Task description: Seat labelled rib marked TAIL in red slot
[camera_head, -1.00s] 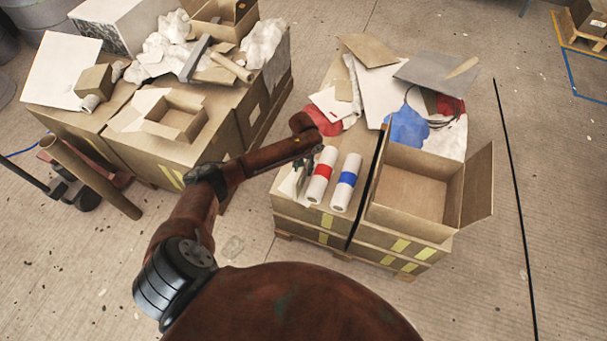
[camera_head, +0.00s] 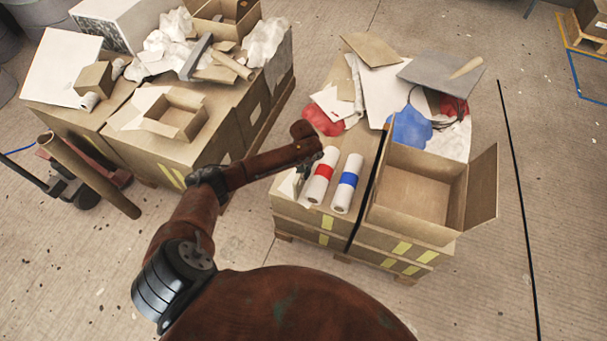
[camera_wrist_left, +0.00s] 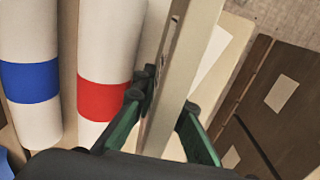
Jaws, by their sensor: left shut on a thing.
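My left gripper (camera_wrist_left: 163,101) is shut on a long, pale, flat-sided piece, which looks like the rib (camera_wrist_left: 184,62). It stands steeply between the green fingers in the left wrist view. No marking can be read on it. In the head view the left gripper (camera_head: 305,163) is small, dark and partly hidden by its arm, just left of two white rolls. The roll with a red band (camera_head: 322,174) is nearest to it. The roll with a blue band (camera_head: 348,182) lies beside that one. I cannot make out a red slot. My right gripper is not in view.
An open carton (camera_head: 412,190) stands right of the rolls, across a black strap. Red cloth (camera_head: 322,121), blue cloth (camera_head: 409,128) and boards crowd the back of the stack. A second cluttered stack (camera_head: 175,158) stands left. Bare floor lies between the stacks.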

